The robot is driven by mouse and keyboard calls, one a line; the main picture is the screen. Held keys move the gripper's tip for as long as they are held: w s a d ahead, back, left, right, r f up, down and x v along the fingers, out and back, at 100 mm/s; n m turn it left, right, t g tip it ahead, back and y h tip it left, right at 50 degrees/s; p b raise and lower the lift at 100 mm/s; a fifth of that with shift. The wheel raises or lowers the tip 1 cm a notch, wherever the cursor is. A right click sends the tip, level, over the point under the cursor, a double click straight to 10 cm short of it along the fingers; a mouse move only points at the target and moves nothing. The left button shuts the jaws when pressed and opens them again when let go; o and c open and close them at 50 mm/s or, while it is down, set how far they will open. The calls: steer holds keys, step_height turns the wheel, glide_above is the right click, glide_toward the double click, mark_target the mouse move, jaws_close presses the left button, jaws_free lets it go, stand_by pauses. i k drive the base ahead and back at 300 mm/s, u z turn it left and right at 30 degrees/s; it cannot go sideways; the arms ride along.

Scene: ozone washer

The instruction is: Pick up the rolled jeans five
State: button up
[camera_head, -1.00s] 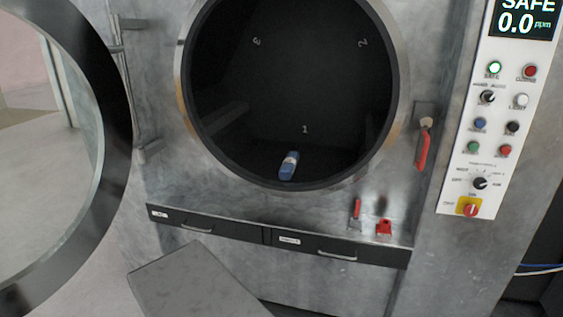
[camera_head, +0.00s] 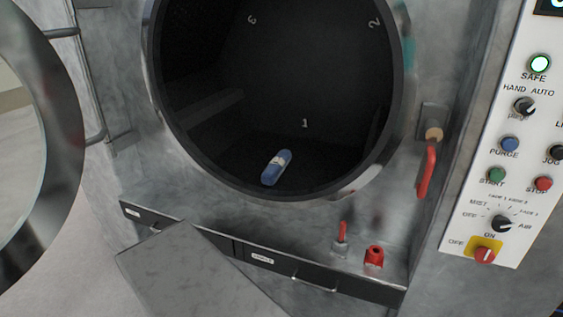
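A rolled pair of blue jeans (camera_head: 276,168) with a pale band lies on the floor of the dark washer drum (camera_head: 250,100), just inside the front lip and below the number 1. It is the only roll I can see in the drum. The round opening is uncovered, with the door (camera_head: 50,150) swung out at the left. My gripper is not in view. A grey flat-topped block (camera_head: 195,270) stands at the bottom, in front of the washer; I cannot tell what it is.
A ledge with drawers (camera_head: 262,258) runs below the opening. A red handle (camera_head: 427,170) sticks out right of the drum. Two red fittings (camera_head: 373,256) stand on the ledge.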

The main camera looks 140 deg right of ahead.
mark_target(270, 176)
steer(key=z, duration=0.1)
steer(key=k, duration=0.8)
steer(key=z, duration=0.75)
steer(key=k, duration=0.55)
steer(key=z, duration=0.35)
steer(key=i, duration=0.6)
steer(key=z, duration=0.15)
steer(key=k, duration=0.6)
steer(key=u, duration=0.25)
steer(key=i, duration=0.2)
steer(key=z, duration=0.1)
